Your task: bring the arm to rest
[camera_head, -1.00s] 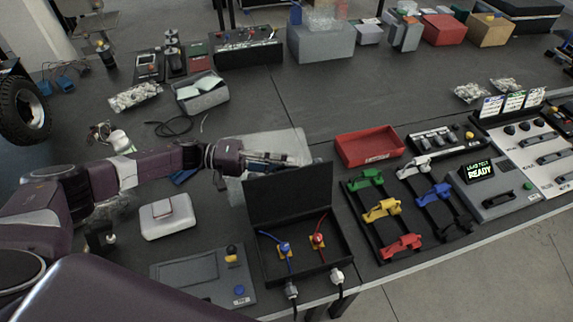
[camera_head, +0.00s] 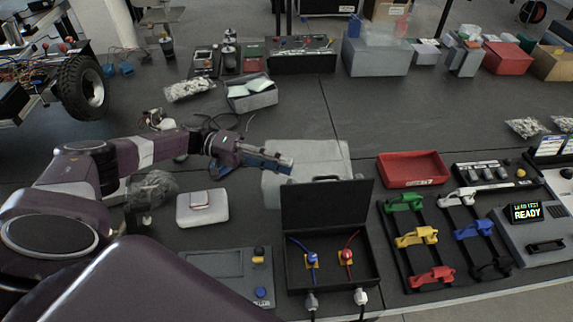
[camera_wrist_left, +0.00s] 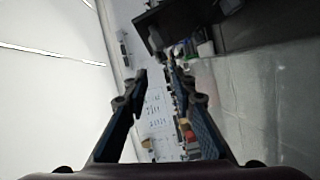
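My left arm (camera_head: 120,158) comes in from the left and reaches over the table. My left gripper (camera_head: 284,163) is held above the grey table, in front of a light grey box (camera_head: 315,156) and behind the raised lid of a black case. In the left wrist view the two fingers of the left gripper (camera_wrist_left: 160,85) stand apart with nothing between them. A dark rounded part of my own body fills the bottom left of the head view. My right gripper does not show in either view.
The open black case (camera_head: 330,262) holds a blue and a red connector. A white box (camera_head: 202,208) lies left, beside a grey panel (camera_head: 215,266).

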